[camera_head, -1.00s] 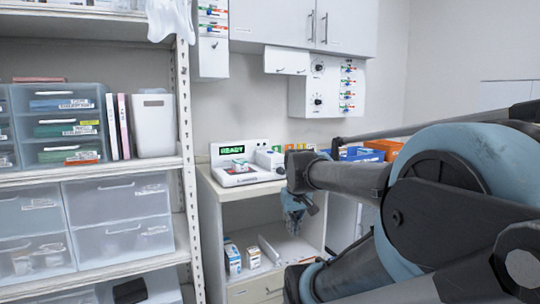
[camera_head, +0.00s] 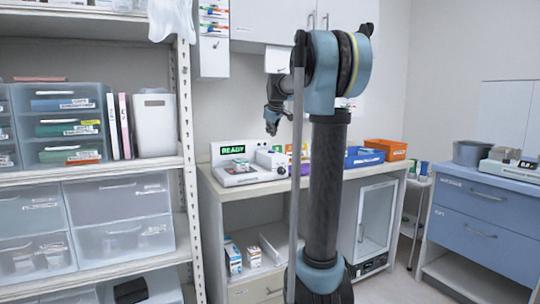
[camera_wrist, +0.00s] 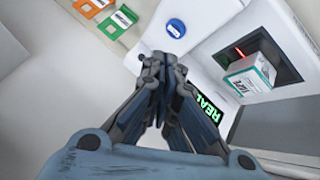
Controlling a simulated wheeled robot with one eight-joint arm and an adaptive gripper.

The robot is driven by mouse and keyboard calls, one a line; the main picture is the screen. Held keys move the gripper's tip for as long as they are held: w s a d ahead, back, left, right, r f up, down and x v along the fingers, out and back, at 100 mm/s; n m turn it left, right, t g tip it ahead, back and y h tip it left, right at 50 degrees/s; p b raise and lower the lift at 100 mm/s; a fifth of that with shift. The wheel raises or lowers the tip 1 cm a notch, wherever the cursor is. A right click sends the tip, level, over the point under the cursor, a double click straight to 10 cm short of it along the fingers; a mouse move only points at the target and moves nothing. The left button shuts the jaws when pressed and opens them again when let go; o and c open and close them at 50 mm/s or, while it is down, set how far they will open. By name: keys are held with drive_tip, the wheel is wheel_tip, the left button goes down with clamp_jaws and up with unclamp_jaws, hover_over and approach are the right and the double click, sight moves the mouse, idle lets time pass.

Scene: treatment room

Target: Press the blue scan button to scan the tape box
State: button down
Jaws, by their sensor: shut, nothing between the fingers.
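The blue scan button (camera_wrist: 175,27) is a round disc on a white housing, near the top of the wrist view. The tape box (camera_wrist: 248,78) is white with teal print and sits at the scanner's dark window, where a red light line shows. It also shows small on the white scanner (camera_head: 232,180) in the head view. The scanner's display (camera_head: 232,150) reads READY in green. My gripper (camera_wrist: 163,60) is shut and empty, its fingertips below the button in the wrist picture and apart from it. In the head view my gripper (camera_head: 271,129) hangs above the scanner.
The scanner stands on a counter (camera_head: 213,184) with a blue bin (camera_head: 364,157) and an orange bin (camera_head: 386,148) to the right. A shelf rack (camera_head: 185,130) stands close on the left. A wall cabinet (camera_head: 270,20) hangs above. A blue drawer unit (camera_head: 480,215) is at right.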

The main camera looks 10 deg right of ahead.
drive_tip(key=w+r+n, duration=0.1)
drive_tip(key=w+r, duration=0.1)
drive_tip(key=w, duration=0.3)
drive_tip(key=shift+w+t, duration=0.35)
drive_tip(key=shift+t, duration=0.05)
drive_tip(key=shift+a, duration=0.1)
drive_tip(key=shift+f, duration=4.35)
drive_tip(key=shift+f, duration=0.75)
drive_tip(key=shift+r, duration=0.85)
drive_tip(key=shift+r, duration=2.5)
